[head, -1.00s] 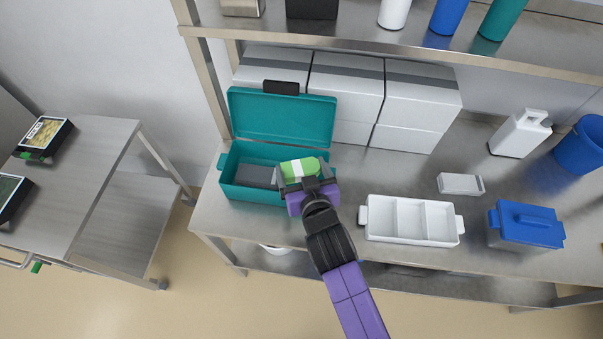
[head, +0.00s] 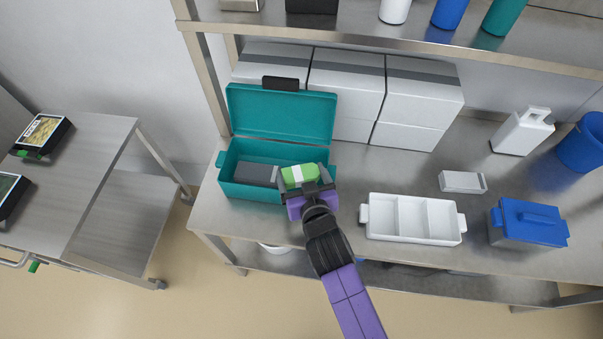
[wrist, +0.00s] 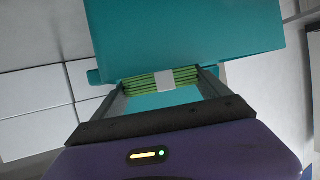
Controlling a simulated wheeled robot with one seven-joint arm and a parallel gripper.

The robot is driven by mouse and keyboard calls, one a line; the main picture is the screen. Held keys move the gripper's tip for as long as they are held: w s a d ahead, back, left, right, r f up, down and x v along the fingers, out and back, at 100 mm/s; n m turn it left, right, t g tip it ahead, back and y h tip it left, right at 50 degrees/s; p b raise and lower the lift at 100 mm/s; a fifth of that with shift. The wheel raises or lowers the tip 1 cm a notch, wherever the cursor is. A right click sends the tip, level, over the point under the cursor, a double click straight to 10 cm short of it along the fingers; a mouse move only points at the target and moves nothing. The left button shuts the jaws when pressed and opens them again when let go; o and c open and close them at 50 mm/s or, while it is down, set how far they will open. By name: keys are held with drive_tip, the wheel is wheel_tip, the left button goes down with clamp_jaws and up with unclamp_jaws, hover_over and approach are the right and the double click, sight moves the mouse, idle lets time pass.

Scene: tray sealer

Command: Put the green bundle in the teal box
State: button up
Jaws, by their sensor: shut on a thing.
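The teal box (head: 245,191) stands on the steel bench with its lid (head: 283,117) raised at the back. A dark grey block (head: 256,173) lies in its left part. My gripper (head: 305,178) is over the right part of the box, shut on the green bundle (head: 299,175), which has a white band. The bundle also shows between the fingers in the wrist view (wrist: 162,81), with teal behind it. I cannot tell whether the bundle touches the box floor. My gripper hides part of the box's right front.
A white three-compartment tray (head: 412,238) stands right of the box, then a blue lidded box (head: 527,224). A small white-grey block (head: 462,182) lies behind them. White cartons (head: 345,90) stand behind the teal box. A steel shelf (head: 400,48) runs overhead.

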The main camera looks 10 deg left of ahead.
drive_tip(key=o, duration=1.2)
drive_tip(key=shift+o, duration=0.2)
drive_tip(key=shift+r+p, duration=0.55)
drive_tip(key=shift+r, duration=0.1)
drive_tip(key=v, duration=1.2)
drive_tip(key=shift+b, duration=0.35)
